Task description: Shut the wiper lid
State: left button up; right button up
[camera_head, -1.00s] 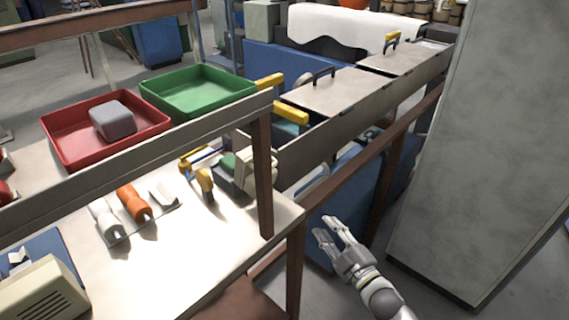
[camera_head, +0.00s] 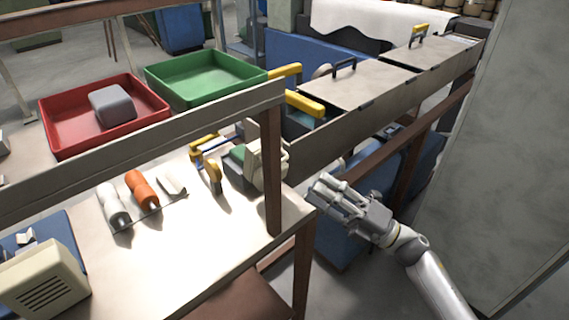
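A small cream-and-green device (camera_head: 262,170) stands near the right end of the workbench, partly behind the bench frame's post. A cream plate on it stands raised, with green showing beside it; this looks like the wiper with its lid up, though I cannot be sure. My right gripper (camera_head: 320,182) is in front and to the right of the device, past the bench's end, apart from it and holding nothing visible. Its fingers point left; their gap is unclear. My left gripper is out of view.
A long metal trough (camera_head: 345,122) with handled lids (camera_head: 365,85) runs to the back right. A bench rail (camera_head: 150,134) and post (camera_head: 271,175) stand near the device. Red (camera_head: 65,130) and green (camera_head: 205,80) trays are at left. A tall grey cabinet (camera_head: 500,150) is at right.

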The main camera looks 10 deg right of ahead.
jog(key=p+x, duration=0.2)
jog(key=x, duration=0.8)
grip_shut()
